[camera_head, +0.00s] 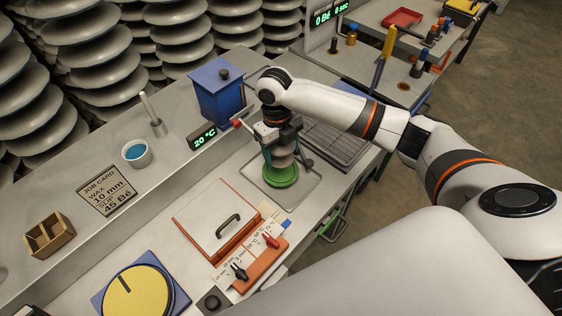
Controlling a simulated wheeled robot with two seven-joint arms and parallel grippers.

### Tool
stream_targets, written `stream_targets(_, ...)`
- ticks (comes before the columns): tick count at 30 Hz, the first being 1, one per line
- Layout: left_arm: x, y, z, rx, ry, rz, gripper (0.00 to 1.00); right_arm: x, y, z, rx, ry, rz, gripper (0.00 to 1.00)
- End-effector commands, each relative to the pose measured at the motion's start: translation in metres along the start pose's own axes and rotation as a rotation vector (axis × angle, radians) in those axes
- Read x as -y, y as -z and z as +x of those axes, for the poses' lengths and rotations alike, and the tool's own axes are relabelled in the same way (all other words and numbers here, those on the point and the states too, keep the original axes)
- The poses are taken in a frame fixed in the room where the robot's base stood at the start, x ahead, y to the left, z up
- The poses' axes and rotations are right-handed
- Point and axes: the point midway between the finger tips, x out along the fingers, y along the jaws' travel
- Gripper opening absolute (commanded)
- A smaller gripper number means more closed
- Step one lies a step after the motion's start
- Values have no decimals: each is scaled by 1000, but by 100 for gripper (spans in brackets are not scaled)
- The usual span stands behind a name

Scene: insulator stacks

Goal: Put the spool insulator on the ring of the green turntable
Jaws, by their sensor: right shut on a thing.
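The green turntable (281,179) stands in the shallow grey tray at the middle of the bench. The ring itself is mostly hidden behind the insulator. My left gripper is not in view.
A blue box (217,92) and a 20 °C display (202,137) stand behind left. A white lidded orange box (217,219) and an orange control panel (259,262) are nearer. A dark grooved rack (337,142) lies right of the tray. A yellow dial (136,294) is front left.

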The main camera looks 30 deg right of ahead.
Motion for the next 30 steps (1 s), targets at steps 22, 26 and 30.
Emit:
stream_targets(22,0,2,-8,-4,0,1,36,0,7,54,-3,0,2,32)
stream_targets(26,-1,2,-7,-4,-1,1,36,0,7,57,-1,-1,2,71)
stream_targets(30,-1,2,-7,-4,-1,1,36,0,7,57,-1,0,2,89)
